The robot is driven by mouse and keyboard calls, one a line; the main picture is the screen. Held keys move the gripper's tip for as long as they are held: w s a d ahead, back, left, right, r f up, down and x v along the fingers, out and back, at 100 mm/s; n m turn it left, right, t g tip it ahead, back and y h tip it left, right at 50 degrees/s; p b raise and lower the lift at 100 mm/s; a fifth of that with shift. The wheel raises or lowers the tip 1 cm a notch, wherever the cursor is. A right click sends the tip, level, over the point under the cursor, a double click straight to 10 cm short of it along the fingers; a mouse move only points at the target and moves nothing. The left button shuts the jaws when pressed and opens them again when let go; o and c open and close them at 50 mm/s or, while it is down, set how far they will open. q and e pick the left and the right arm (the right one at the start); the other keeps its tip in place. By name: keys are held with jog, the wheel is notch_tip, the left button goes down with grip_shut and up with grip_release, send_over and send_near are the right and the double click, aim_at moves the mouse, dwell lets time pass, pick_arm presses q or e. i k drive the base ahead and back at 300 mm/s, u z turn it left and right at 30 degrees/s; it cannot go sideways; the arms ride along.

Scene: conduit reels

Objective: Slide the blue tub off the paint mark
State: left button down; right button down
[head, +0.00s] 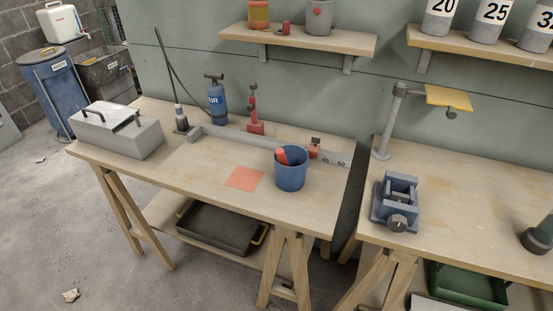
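The blue tub (291,173) stands upright on the left workbench, near its right end. It is open at the top, and a red-orange item (282,156) sticks up inside it. The paint mark (244,178) is a flat orange-red square on the bench top. The tub is to the right of the mark, with a strip of bare wood between them. The whole square looks uncovered. Neither of my grippers shows in the head view.
A grey metal bar (240,139) lies behind the tub. A grey toolbox (117,130) stands at the bench's left end. A blue pump bottle (216,103) and a red tool (254,118) stand at the back. A vise (396,200) sits on the right bench (450,225), across a gap.

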aim_at(291, 179)
jog(key=u, duration=0.55)
jog(key=k, duration=1.25)
jog(key=z, duration=0.4)
jog(key=i, duration=1.65)
jog(key=u, duration=0.65)
